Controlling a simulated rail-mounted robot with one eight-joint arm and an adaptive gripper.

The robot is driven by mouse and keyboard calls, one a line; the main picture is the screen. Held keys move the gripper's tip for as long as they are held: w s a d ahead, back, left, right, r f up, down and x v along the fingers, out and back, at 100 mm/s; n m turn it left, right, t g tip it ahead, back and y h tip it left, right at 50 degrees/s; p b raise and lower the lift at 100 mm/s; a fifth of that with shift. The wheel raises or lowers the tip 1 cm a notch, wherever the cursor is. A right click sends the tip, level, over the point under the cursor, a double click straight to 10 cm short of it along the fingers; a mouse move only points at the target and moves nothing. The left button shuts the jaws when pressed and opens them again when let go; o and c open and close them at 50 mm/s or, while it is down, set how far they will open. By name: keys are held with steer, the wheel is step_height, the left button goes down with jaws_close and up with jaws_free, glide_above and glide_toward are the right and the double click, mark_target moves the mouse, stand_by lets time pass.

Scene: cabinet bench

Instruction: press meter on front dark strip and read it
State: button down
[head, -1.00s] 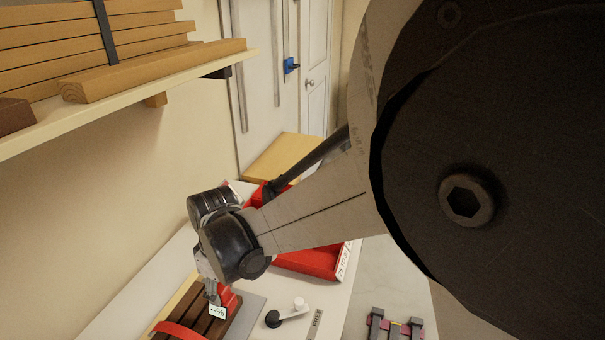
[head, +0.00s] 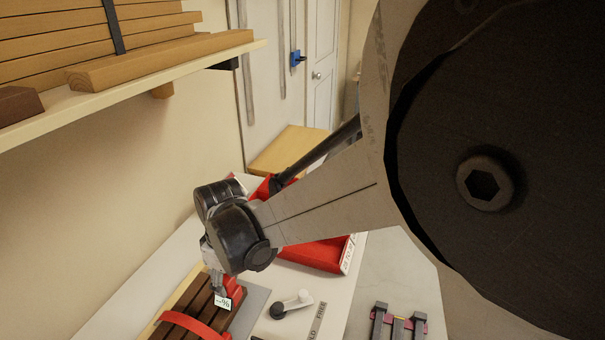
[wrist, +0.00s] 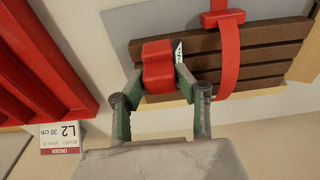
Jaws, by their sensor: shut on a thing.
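The red meter (head: 234,285) is held in my gripper (head: 216,282), and its small white display (head: 222,304) shows "--%". In the wrist view my gripper (wrist: 157,82) has its green-sided fingers closed on both sides of the red meter (wrist: 158,62). The meter is at one end of the stack of dark strips (head: 208,300), overlapping them in the wrist view (wrist: 268,55). Whether its underside touches a strip cannot be told. A red strap (wrist: 228,55) crosses the strips beside the meter.
A red bin (head: 312,256) stands behind my arm, with a labelled red bin (wrist: 40,60) at left in the wrist view. A black-and-white lever-like part (head: 290,306) lies right of the strips. Clamps (head: 398,325) lie farther right. A shelf with planks (head: 150,95) hangs above.

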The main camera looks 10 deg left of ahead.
steer(key=shift+f+b, duration=0.45)
steer(key=shift+b, duration=0.15)
stand_by(1.8)
steer(key=shift+r+p, duration=0.85)
steer(key=shift+r, duration=0.8)
steer(key=shift+s+r+p, duration=0.2)
steer(key=shift+r+p, duration=0.7)
steer(key=shift+r, duration=1.05)
